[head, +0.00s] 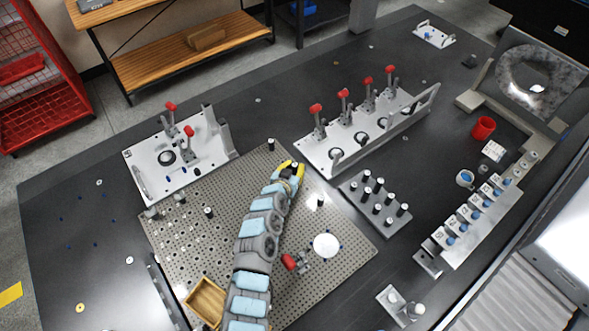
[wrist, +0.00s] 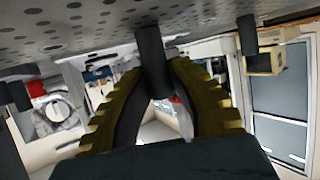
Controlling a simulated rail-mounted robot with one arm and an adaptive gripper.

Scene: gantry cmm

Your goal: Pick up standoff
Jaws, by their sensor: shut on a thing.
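My gripper (head: 291,168) has yellow ribbed fingers and reaches over the far part of the perforated plate (head: 190,235). In the wrist view the fingers (wrist: 160,85) are closed around a dark cylindrical standoff (wrist: 152,60). The standoff's upper end in that picture meets the plate's holed surface, but I cannot tell whether it touches. In the head view the fingers mostly hide it. Other dark standoffs stand on the plate: one beyond my gripper (head: 271,145), one to its right (head: 320,202) and one at left (head: 209,212).
A grey block with several standoffs (head: 385,222) lies right of the plate. White fixtures with red-handled clamps stand behind left (head: 148,163) and behind right (head: 318,152). A red-handled clamp (head: 290,262) and a wooden box (head: 207,300) flank my arm on the plate.

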